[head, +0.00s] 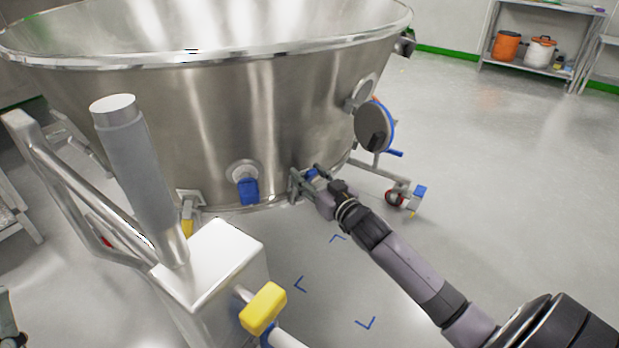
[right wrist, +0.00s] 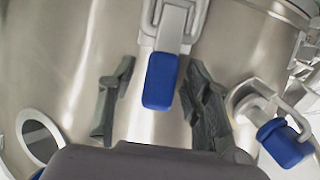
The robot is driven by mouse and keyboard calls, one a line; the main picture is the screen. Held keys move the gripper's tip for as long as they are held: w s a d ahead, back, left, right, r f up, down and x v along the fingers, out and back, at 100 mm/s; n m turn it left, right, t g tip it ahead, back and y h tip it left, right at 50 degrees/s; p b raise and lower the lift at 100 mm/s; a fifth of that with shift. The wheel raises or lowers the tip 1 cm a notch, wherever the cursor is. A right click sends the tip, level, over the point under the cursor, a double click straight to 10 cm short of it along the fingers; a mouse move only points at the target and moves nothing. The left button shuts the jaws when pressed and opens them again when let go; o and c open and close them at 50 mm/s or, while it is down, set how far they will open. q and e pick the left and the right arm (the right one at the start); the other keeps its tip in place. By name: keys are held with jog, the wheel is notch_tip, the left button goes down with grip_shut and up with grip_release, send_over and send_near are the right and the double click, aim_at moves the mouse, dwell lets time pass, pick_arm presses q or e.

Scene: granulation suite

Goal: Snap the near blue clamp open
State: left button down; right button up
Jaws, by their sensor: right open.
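The near blue clamp (right wrist: 161,80) has a blue handle hanging from a grey metal latch on the steel bowl wall. In the right wrist view it sits between the two spread fingers of my right gripper (right wrist: 159,76), with space on both sides. In the head view my right gripper (head: 306,175) is at the bowl's lower edge, and only a bit of the blue handle (head: 312,173) shows between its fingers. It is open and holds nothing. My left gripper does not clearly show.
The big steel bowl (head: 290,100) fills the middle. A blue-handled fitting (head: 248,190) is left of my gripper. A round disc lid (head: 374,126) and a caster (head: 396,198) are to its right. A steel post (head: 140,180) stands in the left foreground. Open floor lies right.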

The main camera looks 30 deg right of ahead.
jog(key=shift+c, duration=0.4)
grip_shut()
dwell(0.6)
